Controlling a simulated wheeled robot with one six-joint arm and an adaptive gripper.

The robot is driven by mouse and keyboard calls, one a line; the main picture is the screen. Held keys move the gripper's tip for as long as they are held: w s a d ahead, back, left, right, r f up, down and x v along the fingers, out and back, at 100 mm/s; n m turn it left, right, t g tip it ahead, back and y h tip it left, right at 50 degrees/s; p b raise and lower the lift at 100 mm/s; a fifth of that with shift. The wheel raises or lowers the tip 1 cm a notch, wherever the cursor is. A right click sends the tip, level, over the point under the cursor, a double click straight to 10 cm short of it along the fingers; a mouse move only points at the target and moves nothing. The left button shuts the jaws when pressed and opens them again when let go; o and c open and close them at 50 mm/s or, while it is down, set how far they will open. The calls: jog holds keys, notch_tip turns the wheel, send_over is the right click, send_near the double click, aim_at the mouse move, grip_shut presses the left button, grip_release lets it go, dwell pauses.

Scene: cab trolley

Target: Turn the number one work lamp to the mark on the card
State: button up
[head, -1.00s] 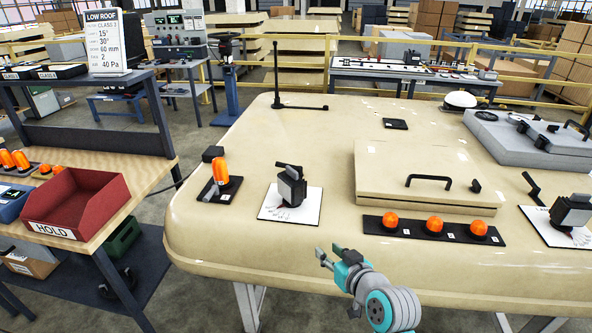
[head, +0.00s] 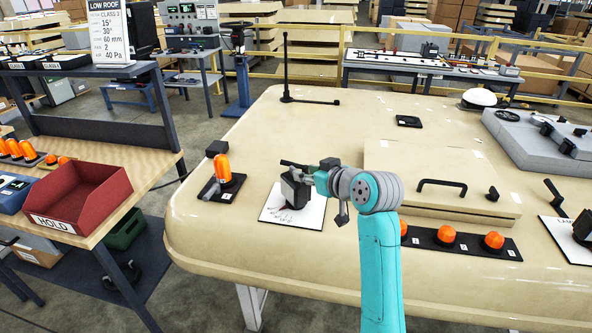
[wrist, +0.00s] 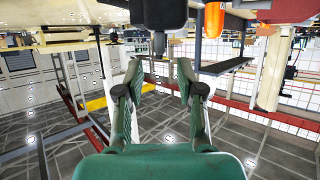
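A dark work lamp (head: 294,186) stands on a white plate (head: 290,214) with fan-like marks, at the left of the cream roof panel; its number is not readable. A second lamp (head: 583,228) on a similar plate (head: 567,244) is cut by the right edge.
An orange beacon (head: 223,171) stands left of the lamp. A row of orange domes (head: 446,235) and a raised hatch with a black handle (head: 442,184) lie to the right. A red HOLD bin (head: 84,196) sits on the left bench.

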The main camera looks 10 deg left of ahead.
jog(key=shift+x, duration=3.05)
grip_shut()
